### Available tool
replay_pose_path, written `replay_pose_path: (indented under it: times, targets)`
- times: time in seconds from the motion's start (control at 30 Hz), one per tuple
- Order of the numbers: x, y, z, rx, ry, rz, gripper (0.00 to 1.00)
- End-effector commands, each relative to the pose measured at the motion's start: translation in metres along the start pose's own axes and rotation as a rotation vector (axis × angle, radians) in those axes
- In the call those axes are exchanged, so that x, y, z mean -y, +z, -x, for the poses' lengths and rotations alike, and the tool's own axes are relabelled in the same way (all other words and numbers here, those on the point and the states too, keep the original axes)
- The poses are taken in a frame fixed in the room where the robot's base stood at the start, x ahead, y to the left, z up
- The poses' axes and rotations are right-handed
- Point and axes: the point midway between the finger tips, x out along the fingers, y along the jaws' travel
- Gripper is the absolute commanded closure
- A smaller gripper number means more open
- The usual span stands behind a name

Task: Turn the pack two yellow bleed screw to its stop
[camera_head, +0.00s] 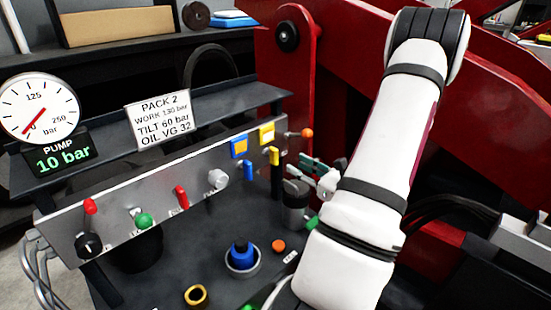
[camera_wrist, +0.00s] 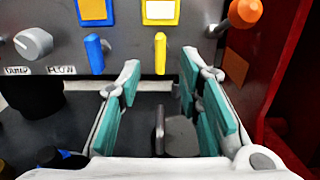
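A small upright yellow handle (camera_head: 274,156) sits on the grey panel under a yellow plate (camera_head: 267,133). It is the only yellow part shaped for turning that I can make out. In the wrist view the yellow handle (camera_wrist: 160,52) stands ahead, between and beyond the fingertips. My gripper (camera_head: 315,168) is right of the panel in the head view, partly hidden by my own arm. In the wrist view my gripper (camera_wrist: 160,82) is open, its teal pads apart and not touching the handle. A dark grey part with an upright tab (camera_wrist: 160,130) shows between the fingers, lower down.
A blue handle (camera_wrist: 94,53) stands left of the yellow one. An orange-tipped knob (camera_wrist: 245,12) is at upper right, near a red frame wall (camera_wrist: 285,60). A grey knob (camera_head: 218,178) and red levers line the panel. The pump gauge (camera_head: 38,107) display reads 10 bar.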

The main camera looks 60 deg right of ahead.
Motion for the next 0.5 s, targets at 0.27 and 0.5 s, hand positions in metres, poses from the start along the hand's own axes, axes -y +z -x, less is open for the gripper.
replay_pose_path:
  times: [0.27,0.5]
  targets:
    - [-0.001,-0.001,-0.055,0.002,0.004,0.002,0.68]
    - [-0.001,-0.001,-0.085,0.000,0.002,0.000,0.68]
